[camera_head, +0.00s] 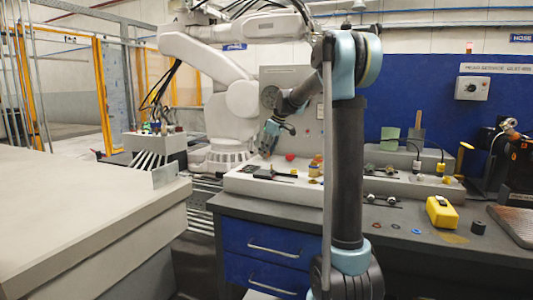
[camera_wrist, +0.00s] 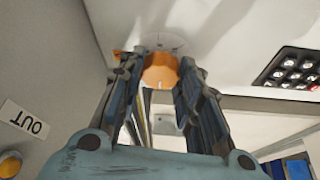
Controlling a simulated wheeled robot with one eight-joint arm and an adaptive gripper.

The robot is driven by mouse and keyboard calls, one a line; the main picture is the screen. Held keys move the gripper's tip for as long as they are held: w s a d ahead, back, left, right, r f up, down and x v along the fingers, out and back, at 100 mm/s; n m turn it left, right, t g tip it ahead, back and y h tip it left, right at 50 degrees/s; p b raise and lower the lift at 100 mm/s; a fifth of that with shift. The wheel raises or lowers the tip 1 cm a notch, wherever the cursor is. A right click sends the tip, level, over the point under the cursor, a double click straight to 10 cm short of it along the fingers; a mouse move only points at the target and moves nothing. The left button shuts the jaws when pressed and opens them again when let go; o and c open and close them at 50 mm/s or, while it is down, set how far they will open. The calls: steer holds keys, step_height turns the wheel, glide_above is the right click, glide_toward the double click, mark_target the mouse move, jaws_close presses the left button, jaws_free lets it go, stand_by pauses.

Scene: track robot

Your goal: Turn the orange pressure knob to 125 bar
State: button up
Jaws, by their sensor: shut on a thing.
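The orange pressure knob (camera_wrist: 160,76) sits on a pale panel at the top middle of the wrist view. My gripper (camera_wrist: 162,66) has one finger on each side of it and is shut on it. A small orange piece shows left of the left finger. A white scale plate (camera_wrist: 165,43) lies behind the knob, but its marks are too faint to read. In the head view my gripper (camera_head: 269,137) is low at the left of the grey upright panel (camera_head: 302,112); the knob is not discernible there. A round gauge (camera_head: 270,97) is partly hidden behind my arm, and its reading cannot be made out.
In the wrist view, an upside-down "OUT" label (camera_wrist: 27,114) is on a grey surface at left, and a dark block of round buttons (camera_wrist: 291,67) is at right. In the head view, a red knob (camera_head: 290,157) and small fittings stand near the gripper. A yellow device (camera_head: 441,212) lies on the bench.

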steer(key=shift+m, duration=0.3)
steer(key=m+t+h, duration=0.1)
steer(key=m, duration=0.2)
steer(key=shift+a+m, duration=0.1)
steer(key=shift+m, duration=0.2)
steer(key=m+t+h, duration=0.1)
steer(key=m, duration=0.2)
steer(key=shift+a+m, duration=0.1)
steer(key=shift+m, duration=0.3)
steer(key=m+h, duration=0.1)
steer(key=m, duration=0.2)
steer(key=shift+a+r+h, duration=0.1)
steer(key=shift+h, duration=0.2)
steer(key=shift+m+h, duration=0.7)
steer(key=shift+m, duration=1.2)
steer(key=o, duration=1)
steer(key=shift+o, duration=0.2)
